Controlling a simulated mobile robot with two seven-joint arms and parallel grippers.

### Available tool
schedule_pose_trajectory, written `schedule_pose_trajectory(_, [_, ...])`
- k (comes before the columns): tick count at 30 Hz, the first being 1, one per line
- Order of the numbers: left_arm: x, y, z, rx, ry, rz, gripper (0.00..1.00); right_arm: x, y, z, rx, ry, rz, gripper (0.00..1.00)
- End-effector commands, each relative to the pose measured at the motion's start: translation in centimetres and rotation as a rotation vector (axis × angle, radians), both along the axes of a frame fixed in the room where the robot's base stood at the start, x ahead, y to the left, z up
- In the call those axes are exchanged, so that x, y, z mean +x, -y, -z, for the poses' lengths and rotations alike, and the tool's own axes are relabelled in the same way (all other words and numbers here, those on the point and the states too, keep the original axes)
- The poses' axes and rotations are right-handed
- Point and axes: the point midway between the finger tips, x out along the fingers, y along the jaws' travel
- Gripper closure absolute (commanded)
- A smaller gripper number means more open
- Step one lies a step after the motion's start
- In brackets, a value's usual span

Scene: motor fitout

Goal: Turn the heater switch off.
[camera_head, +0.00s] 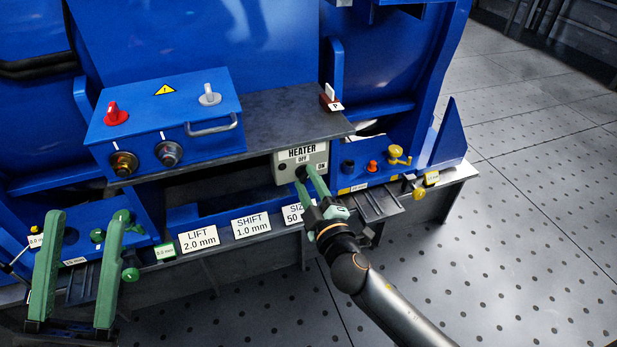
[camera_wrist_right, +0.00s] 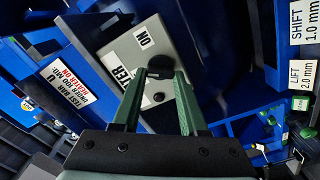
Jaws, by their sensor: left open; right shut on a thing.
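The heater switch box (camera_head: 288,170) is a light grey box labelled HEATER, OFF and ON, under the front edge of the dark plate. It also shows in the right wrist view (camera_wrist_right: 180,45), with ON readable. My right gripper (camera_head: 306,176) is shut on the black heater knob (camera_wrist_right: 160,66), one green finger at each side of it in the right wrist view. The fingers hide part of the knob, and I cannot tell which label it points to. My left gripper (camera_head: 89,217) is open and empty at the lower left, in front of the bench.
A blue control box (camera_head: 165,105) with red and grey knobs stands on the dark plate (camera_head: 290,115). Label cards such as LIFT (camera_head: 198,239) line the bench front. Yellow and red fittings (camera_head: 396,155) stand right of the heater box. The floor at right is clear.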

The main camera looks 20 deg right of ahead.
Motion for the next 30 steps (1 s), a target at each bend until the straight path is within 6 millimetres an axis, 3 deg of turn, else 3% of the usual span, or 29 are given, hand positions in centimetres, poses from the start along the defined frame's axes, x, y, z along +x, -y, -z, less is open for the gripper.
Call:
schedule_pose_trajectory(1, [1.4,-0.2,1.5,0.002,-0.081,-0.021,0.5,0.1,0.0,-0.4,-0.043,0.006,0.0,1.0])
schedule_pose_trajectory(3, [2.5,-0.4,2.8,0.001,-0.151,-0.034,0.5,0.1,0.0,-0.4,-0.111,0.008,0.0,1.0])
schedule_pose_trajectory(15, [5.7,-1.0,8.9,-0.003,-0.44,-0.083,0.5,0.1,-0.1,-0.2,-0.433,0.02,0.0,1.0])
schedule_pose_trajectory(24, [6.5,-1.2,11.4,-0.001,-0.55,-0.1,0.5,0.1,-0.1,-0.1,-0.562,0.025,0.0,1.0])
schedule_pose_trajectory(30, [6.6,-1.2,12.0,-0.001,-0.575,-0.103,0.5,0.1,-0.1,-0.1,-0.594,0.027,0.0,1.0])
